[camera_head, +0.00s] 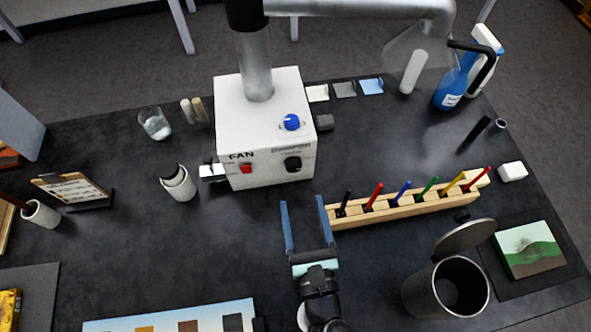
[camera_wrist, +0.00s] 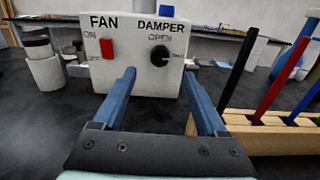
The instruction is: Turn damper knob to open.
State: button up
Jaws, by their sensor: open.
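The black damper knob (camera_head: 293,164) is on the front of a white box (camera_head: 235,110), under the word DAMPER. In the wrist view the knob (camera_wrist: 160,56) sits below the label OPEN, with its pale pointer mark toward the right side, by a second small label I cannot read well. My gripper (camera_head: 302,204) is open and empty, its two blue fingers pointing at the box front. In the wrist view my gripper (camera_wrist: 157,76) frames the lower part of the box. Its fingertips are short of the knob and below it, not touching it.
A red fan switch (camera_head: 246,168) is left of the knob. A blue knob (camera_head: 291,122) is on the box top. A wooden rack (camera_head: 410,206) with several colored sticks stands close to the right finger. A metal canister (camera_head: 415,293) stands at the lower right.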

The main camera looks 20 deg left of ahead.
aim_at(294, 168)
jog(key=x, duration=0.8)
jog(key=shift+w+a+p, duration=0.15)
jog(key=shift+p, duration=0.2)
grip_shut()
